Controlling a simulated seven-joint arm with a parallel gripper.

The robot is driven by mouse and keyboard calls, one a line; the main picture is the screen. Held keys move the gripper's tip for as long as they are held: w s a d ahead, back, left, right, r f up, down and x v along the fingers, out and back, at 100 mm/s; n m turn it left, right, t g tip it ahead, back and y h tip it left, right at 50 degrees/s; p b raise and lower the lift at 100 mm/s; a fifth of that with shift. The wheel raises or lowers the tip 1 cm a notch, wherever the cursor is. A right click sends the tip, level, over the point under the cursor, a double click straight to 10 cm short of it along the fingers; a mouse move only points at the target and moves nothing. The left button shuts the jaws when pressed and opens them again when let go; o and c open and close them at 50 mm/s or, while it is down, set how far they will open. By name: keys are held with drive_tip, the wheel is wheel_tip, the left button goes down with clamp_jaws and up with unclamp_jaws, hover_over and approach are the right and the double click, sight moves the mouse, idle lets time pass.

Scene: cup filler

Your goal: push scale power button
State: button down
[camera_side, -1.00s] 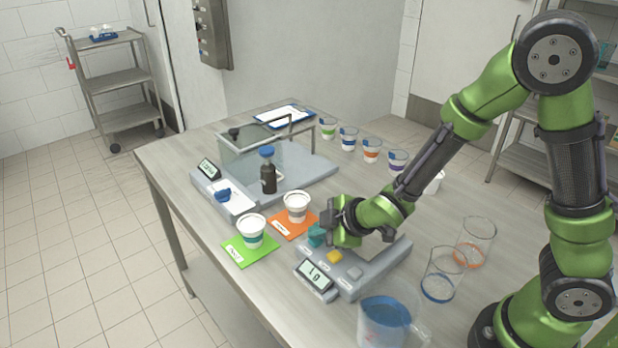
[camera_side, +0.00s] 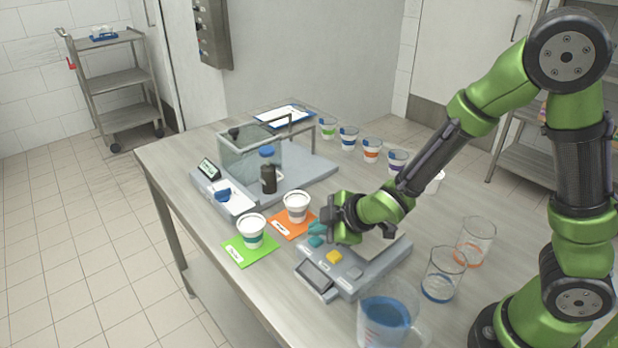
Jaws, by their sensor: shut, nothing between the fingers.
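The front scale (camera_side: 372,277) is a grey slab near the table's front edge, with a small tilted display (camera_side: 315,276) that is dark. Its keys are a teal button (camera_side: 316,241), a yellow button (camera_side: 334,257) and a grey button (camera_side: 354,272). My gripper (camera_side: 317,229) is shut and empty, its teal fingertips just above the teal button, with a small gap seeming to show between them. My gripper and forearm hide part of the scale's far side. A second scale (camera_side: 312,178) with a glass case stands behind, its small display (camera_side: 208,168) facing left.
White cups stand on a green card (camera_side: 262,252) and an orange card (camera_side: 280,229) left of my gripper. A brown bottle (camera_side: 268,180) stands by the glass case. A jug of blue liquid (camera_side: 385,322) and two beakers (camera_side: 443,275) stand at front right. Several small cups line the back.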

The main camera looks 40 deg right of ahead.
sight(320, 241)
wheel_tip(320, 241, up, 6)
idle(0.6)
drive_tip(key=shift+s+f+m+g, duration=0.35)
drive_tip(key=shift+s+f+m, duration=0.05)
drive_tip(key=shift+s+m, duration=0.2)
drive_tip(key=shift+s+f+m+g, duration=0.35)
drive_tip(key=shift+s+f+m, duration=0.05)
drive_tip(key=shift+s+m, duration=0.2)
drive_tip(key=s+d+r+m, duration=0.3)
drive_tip(key=s+r+m, duration=0.3)
drive_tip(key=s+r, duration=0.1)
drive_tip(key=s+d+r+m, duration=0.4)
drive_tip(key=s+r+m, duration=0.3)
drive_tip(key=s, duration=0.1)
drive_tip(key=shift+w+a, duration=0.1)
